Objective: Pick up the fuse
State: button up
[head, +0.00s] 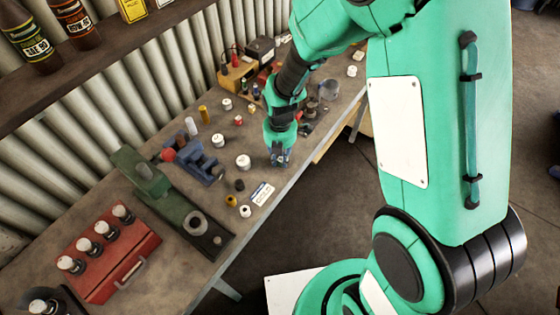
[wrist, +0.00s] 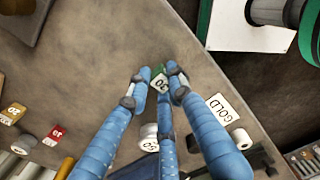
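A small fuse (wrist: 158,82), green on one side with a white face that seems marked 50, sits between my fingertips in the wrist view. My gripper (wrist: 156,85) has blue fingers with dark tips around it, one on each side and one below. Whether the tips touch the fuse is unclear. In the head view my gripper (head: 279,160) is low over the workbench near its front edge and hides the fuse. Another white fuse marked 50 (wrist: 149,138) stands behind the fingers.
Corrugated wall closes off the back. Bare bench lies above the fuse in the wrist view.

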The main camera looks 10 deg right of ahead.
aim_at(280, 158)
jog(key=shift+r, duration=0.15)
jog(key=shift+r, duration=0.6)
notch_tip(280, 158, up, 2)
jog(key=shift+r+p, duration=0.2)
jog(key=shift+p, duration=0.3)
jog(key=s+d+r+p, duration=0.1)
jog(key=s+d, duration=0.2)
jog(key=s, duration=1.2)
jog(key=shift+s+d, duration=0.2)
jog(key=shift+s, duration=0.15)
jog(key=shift+w+p, duration=0.1)
jog(key=shift+p, duration=0.2)
